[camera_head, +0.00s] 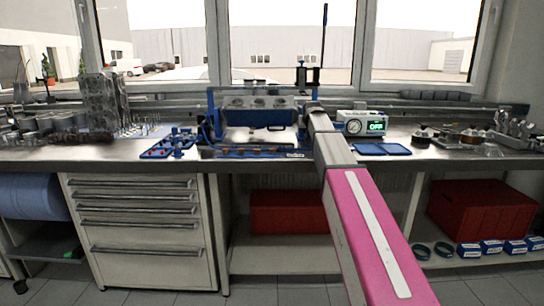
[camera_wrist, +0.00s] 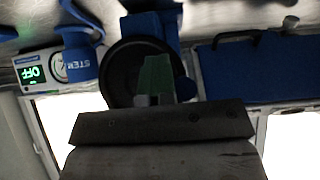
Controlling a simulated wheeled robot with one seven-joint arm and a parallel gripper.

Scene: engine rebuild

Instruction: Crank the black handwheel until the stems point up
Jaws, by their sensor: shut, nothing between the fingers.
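The black handwheel (camera_wrist: 115,72) fills the middle of the wrist view, below a blue bracket (camera_wrist: 150,24). My gripper (camera_wrist: 155,72) is shut in front of the wheel, its green-tipped fingers overlapping the wheel's face. I cannot tell whether they touch it. Nothing shows between the fingers. In the head view my arm covers the wheel's place at the right end of the blue fixture. The fixture holds a grey cylinder head (camera_head: 258,102). Round openings show on its front. The stems cannot be made out clearly.
A gauge box (camera_head: 362,123) with a green OFF display stands right of the fixture. It also shows in the wrist view (camera_wrist: 40,72). A blue tray (camera_head: 381,149) lies before it. Blue-and-red parts (camera_head: 170,148) lie left. A lever (camera_head: 324,40) rises behind.

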